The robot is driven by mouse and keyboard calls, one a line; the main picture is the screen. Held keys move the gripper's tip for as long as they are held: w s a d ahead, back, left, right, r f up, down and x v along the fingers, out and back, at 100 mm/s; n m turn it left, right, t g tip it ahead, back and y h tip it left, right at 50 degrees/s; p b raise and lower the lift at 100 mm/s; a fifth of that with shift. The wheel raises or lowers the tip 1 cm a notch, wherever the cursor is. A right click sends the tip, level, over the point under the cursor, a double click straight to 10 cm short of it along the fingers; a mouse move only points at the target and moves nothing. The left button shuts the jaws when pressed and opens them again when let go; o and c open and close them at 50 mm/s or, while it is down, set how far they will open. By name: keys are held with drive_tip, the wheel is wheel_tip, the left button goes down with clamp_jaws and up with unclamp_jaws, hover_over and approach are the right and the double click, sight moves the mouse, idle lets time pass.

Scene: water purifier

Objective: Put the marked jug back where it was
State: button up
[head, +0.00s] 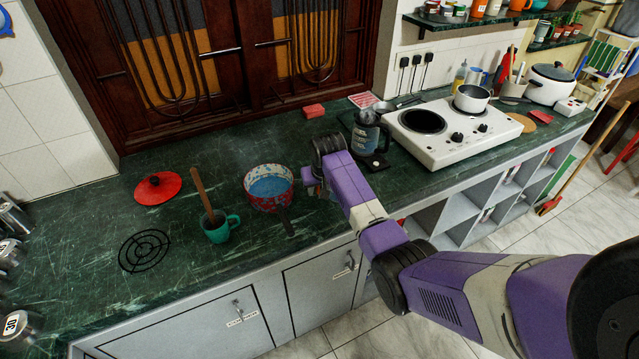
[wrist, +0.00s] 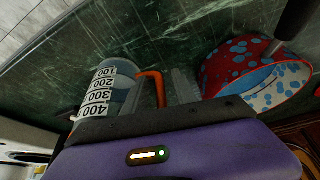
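The marked jug (wrist: 97,96) shows in the wrist view at left: clear, bluish, with a white 100-to-400 scale and an orange handle (wrist: 155,84). My gripper (head: 311,181) is low over the counter, just right of the red-and-blue spotted pot (head: 268,186). The pot also shows in the wrist view (wrist: 262,72). A grey finger (wrist: 185,86) is close to the orange handle; whether it touches it is unclear. I cannot clearly identify the jug in the head view, where my arm covers part of the counter.
Left of the pot are a teal mug (head: 218,229), a red lid (head: 158,187) and a black trivet (head: 145,250). A red sponge (head: 314,111) lies behind.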

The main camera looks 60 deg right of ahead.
drive_tip(key=v, duration=1.1)
drive_tip(key=shift+r+b, duration=0.35)
drive_tip(key=shift+r, duration=0.05)
